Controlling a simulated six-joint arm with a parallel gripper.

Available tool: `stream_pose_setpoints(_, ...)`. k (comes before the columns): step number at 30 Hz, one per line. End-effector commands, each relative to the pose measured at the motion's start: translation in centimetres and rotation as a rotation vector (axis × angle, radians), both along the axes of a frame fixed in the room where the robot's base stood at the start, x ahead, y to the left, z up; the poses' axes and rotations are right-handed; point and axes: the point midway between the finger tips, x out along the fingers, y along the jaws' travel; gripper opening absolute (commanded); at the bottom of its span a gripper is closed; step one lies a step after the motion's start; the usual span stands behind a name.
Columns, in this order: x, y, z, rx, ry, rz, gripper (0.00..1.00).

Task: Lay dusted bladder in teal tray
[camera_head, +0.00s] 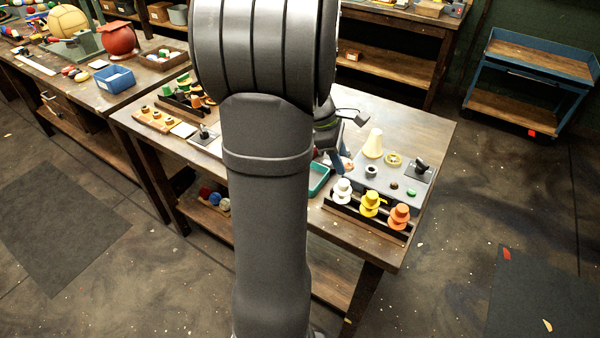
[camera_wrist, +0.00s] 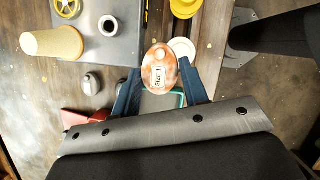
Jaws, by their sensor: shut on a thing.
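My gripper (camera_wrist: 160,72) has its two blue fingers shut on a rounded, mottled pale-orange bladder (camera_wrist: 159,58) with a white label reading "SIZE 1". The teal tray (camera_wrist: 182,97) shows only in part in the wrist view, behind the bladder and beside the right finger. In the head view the teal tray (camera_head: 320,179) lies on the table beside my arm, which hides much of it. In the head view my gripper (camera_head: 340,164) is near the tray's back right side and largely hidden. I cannot tell the bladder's height above the tray.
A rack of white, yellow and orange stacked pieces (camera_head: 369,203) stands at the table's front right. A grey mat (camera_head: 388,178) behind it holds a cream cone (camera_head: 373,143), a yellow ring (camera_head: 394,159) and a dark tool (camera_head: 421,165). A red object (camera_wrist: 86,118) lies left of the gripper.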

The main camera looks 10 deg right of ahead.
Motion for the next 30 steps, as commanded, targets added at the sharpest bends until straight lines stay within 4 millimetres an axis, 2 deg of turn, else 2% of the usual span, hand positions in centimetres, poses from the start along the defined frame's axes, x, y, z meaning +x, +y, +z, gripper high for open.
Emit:
stream_pose_setpoints(9,5.3,4.7,-4.3,0.002,0.003,0.006,0.14)
stream_pose_setpoints(15,7.7,6.7,-6.1,0.0,0.0,0.003,0.14)
stream_pose_setpoints(21,8.2,7.2,-7.1,0.001,0.001,0.001,0.14)
stream_pose_setpoints(27,8.2,7.2,-9.9,0.0,0.003,0.002,0.14)
stream_pose_setpoints(30,8.2,7.2,-10.6,0.0,0.002,0.001,0.14)
